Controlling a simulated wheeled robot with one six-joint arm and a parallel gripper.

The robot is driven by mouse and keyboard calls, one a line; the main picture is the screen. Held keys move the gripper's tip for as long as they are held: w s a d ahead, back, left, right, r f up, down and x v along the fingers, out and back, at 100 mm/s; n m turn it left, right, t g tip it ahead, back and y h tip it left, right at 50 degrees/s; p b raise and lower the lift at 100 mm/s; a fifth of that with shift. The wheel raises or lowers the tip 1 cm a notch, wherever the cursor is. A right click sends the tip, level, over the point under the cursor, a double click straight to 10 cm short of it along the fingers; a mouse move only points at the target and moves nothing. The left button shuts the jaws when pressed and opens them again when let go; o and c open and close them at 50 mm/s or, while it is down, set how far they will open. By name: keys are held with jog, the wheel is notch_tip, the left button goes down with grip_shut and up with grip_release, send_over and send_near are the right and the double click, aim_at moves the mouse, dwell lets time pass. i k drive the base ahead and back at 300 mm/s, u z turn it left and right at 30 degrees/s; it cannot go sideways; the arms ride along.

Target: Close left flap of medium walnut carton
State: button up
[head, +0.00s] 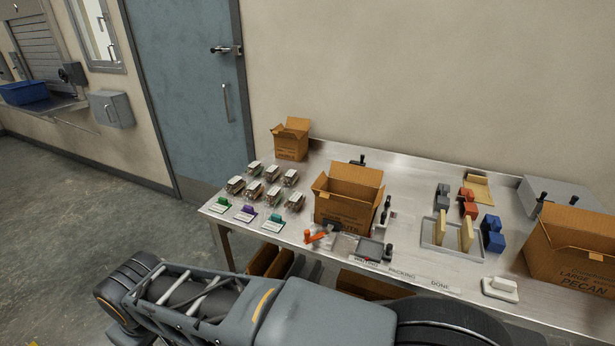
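The medium carton (342,208) is brown cardboard and stands upright near the middle of the steel table. Its top is open and its flaps stand up or lean outward. The flap on its left side (321,183) is raised, not folded over the opening. The printing on its front is partly covered and too small to read fully, so I cannot confirm the word walnut. My arm crosses the bottom of the head view, in front of the table. My gripper is not in view.
A small open carton (291,140) stands at the back left, and a large pecan carton (575,250) at the right. Several clear packs (254,188) lie left of the medium carton. An orange-handled tool (316,237) and a dark tray (370,249) lie before it.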

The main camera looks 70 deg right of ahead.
aim_at(320, 179)
jog(key=z, duration=0.75)
jog(key=i, duration=0.9)
jog(key=z, duration=0.95)
